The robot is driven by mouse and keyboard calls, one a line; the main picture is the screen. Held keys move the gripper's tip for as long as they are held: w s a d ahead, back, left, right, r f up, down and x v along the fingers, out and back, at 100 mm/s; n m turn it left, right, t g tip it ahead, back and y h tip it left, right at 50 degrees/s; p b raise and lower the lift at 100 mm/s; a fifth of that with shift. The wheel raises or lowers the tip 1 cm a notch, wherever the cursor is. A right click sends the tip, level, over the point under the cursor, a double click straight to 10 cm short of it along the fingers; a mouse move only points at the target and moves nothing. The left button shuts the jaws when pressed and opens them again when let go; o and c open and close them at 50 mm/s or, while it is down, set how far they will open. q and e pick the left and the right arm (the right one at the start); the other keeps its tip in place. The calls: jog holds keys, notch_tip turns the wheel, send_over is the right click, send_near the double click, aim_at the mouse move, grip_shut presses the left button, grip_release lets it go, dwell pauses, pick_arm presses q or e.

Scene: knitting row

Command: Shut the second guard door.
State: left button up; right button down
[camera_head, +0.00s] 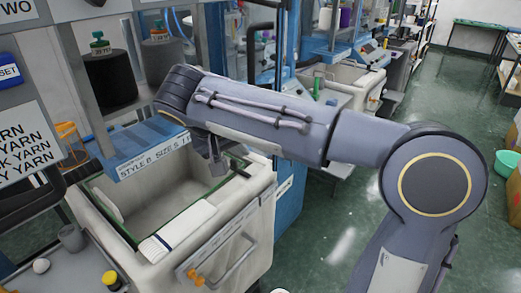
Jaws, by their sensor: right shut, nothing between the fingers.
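My right arm comes in from the lower right and reaches across the middle to the machine at the left. My right gripper (217,165) points down at its end, shut and empty, above the back of a cream bin. It is small and partly shaded, and I cannot tell whether it touches anything. A blue machine front (152,146) labelled "STYLE B" is just left of it. I cannot clearly pick out the second guard door; my arm hides part of the machines behind. My left gripper is not in view.
A yellow-capped bottle (111,281) and a grey cup (71,238) stand at lower left. Green floor (330,222) is open on the right, with a green basin (507,162) beyond.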

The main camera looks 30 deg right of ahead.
aim_at(270, 159)
jog(key=shift+w+d+f+p, duration=0.15)
jog(key=shift+d+f, duration=0.35)
jog(key=shift+d, duration=0.5)
jog(key=shift+s+d+f+p, duration=0.15)
jog(key=shift+d+f, duration=0.3)
jog(key=shift+d, duration=0.5)
jog(key=shift+w+d+f+p, duration=0.2)
jog(key=shift+d+f, duration=0.3)
jog(key=shift+d, duration=0.5)
